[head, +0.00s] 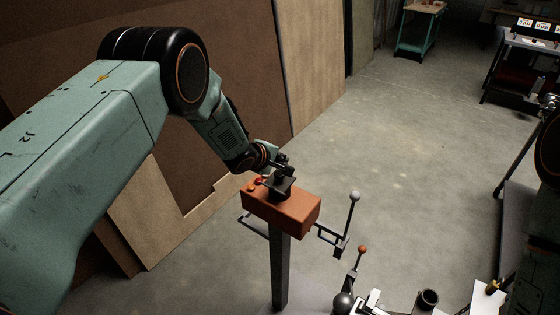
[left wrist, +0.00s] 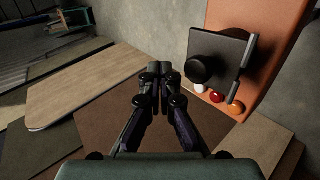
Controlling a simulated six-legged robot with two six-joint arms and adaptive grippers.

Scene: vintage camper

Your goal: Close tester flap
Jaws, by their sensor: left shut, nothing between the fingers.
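The tester is an orange box (head: 292,211) on a dark post, and its top also shows at the right of the left wrist view (left wrist: 273,45). Its dark square flap (head: 283,187) has a round black knob, clear in the left wrist view (left wrist: 236,48). The flap reaches past the box's edge there and looks raised; its exact angle is unclear. My left gripper (head: 283,162) is just above and behind the flap in the head view. In the left wrist view its fingers (left wrist: 160,70) are shut and empty, left of the flap and apart from it. My right gripper is not seen.
White, red and orange buttons (left wrist: 217,97) sit beside the flap. A lever with a grey ball (head: 354,196) and one with an orange ball (head: 362,249) stand right of the box. Wooden panels (head: 308,55) stand behind the arm.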

